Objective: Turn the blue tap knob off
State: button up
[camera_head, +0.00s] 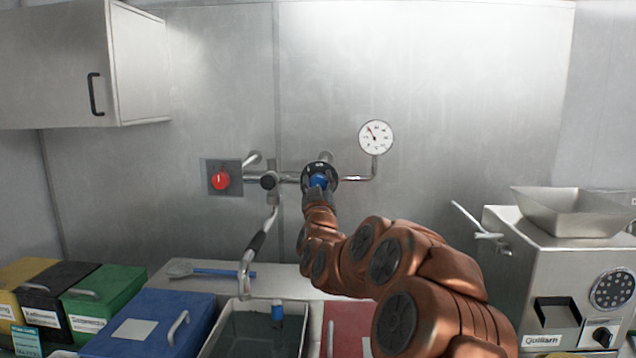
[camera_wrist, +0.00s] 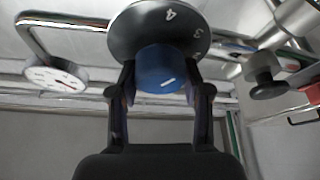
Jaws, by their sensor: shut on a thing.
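The blue tap knob (camera_head: 318,181) sits in front of a black numbered dial (camera_head: 333,179) on the wall pipework. In the wrist view the blue knob (camera_wrist: 161,70) has a short white mark on its face, and the black dial (camera_wrist: 160,24) behind it shows the numbers 4 and 3. My gripper (camera_wrist: 160,92) is shut on the blue knob, with one dark finger on each side of it. In the head view my gripper (camera_head: 318,192) reaches the knob from below and partly hides it.
A round gauge (camera_head: 376,137) is right of the knob. A red knob (camera_head: 220,180) and a hanging spout (camera_head: 257,245) are to the left. Below are a sink (camera_head: 207,347) and lidded boxes, including a blue one (camera_head: 190,312). A steel grinder (camera_head: 560,275) stands at right.

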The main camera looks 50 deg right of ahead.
jog(key=c, duration=0.4)
jog(key=shift+c, duration=0.2)
